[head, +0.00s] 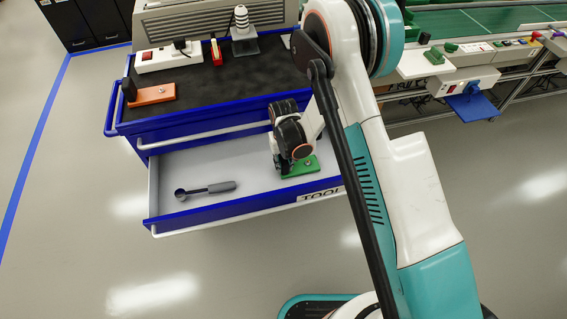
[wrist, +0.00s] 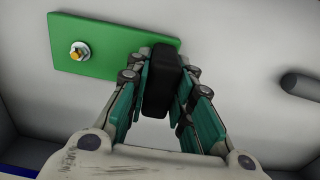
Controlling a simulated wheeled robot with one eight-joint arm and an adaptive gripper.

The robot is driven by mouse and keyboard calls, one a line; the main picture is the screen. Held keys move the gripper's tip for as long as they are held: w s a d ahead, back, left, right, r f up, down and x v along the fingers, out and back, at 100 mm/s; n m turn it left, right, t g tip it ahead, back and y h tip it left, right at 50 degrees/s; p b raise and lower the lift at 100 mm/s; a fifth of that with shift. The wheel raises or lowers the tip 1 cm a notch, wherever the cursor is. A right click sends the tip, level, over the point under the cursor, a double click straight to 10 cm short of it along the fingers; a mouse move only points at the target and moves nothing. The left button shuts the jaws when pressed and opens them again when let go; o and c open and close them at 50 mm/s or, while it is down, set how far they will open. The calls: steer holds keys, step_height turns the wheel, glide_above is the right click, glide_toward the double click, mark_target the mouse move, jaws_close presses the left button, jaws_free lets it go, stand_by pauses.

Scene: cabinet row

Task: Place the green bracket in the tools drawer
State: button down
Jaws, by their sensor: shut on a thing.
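The green bracket (head: 298,167) is a flat green plate with a bolt and a black upright block. It is inside the open tools drawer (head: 160,185), toward its right side. In the wrist view the green plate (wrist: 115,42) lies flat over the pale drawer floor, and I cannot tell whether it touches it. My gripper (head: 292,157) points down into the drawer. In the wrist view my gripper (wrist: 158,85) is shut on the black block, one finger on each side. My gripper hides part of the bracket in the head view.
A grey-handled wrench (head: 205,190) lies in the drawer, left of the bracket. On the blue cabinet's black top (head: 215,80) stand an orange bracket (head: 152,95), a power strip (head: 168,58) and other items. The drawer's left half is mostly clear.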

steer(key=c, duration=1.4)
jaws_free()
steer(key=shift+f, duration=0.1)
step_height(320, 180, up, 12)
steer(key=p, duration=0.4)
steer(key=shift+r, duration=0.25)
